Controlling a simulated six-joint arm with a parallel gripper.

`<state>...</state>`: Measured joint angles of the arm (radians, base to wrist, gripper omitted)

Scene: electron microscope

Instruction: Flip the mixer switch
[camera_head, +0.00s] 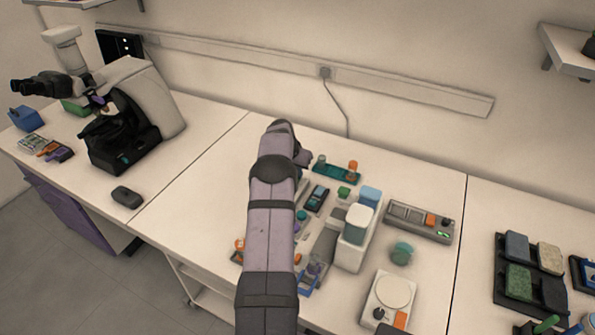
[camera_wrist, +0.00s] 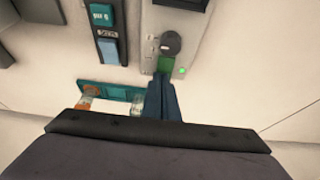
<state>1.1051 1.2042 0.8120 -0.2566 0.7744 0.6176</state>
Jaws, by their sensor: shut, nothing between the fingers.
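A pale grey panel (camera_wrist: 155,30) in the wrist view has a round black knob (camera_wrist: 172,42), a small green switch (camera_wrist: 165,64) at its lower end and a lit green lamp (camera_wrist: 182,71) beside it. This looks like the mixer. My gripper (camera_wrist: 161,84) is shut and empty, its narrow dark fingertips right at the lower edge of the green switch. I cannot tell whether they touch it. In the head view my arm reaches over the middle bench and hides most of the panel and the fingertips.
A dark device with a blue display (camera_wrist: 101,14) stands beside the panel. A teal rack (camera_wrist: 112,92) with vials sits close to my fingers. In the head view a white dispenser-like unit (camera_head: 352,245) stands further right, and bare bench (camera_head: 195,190) lies left of my arm.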

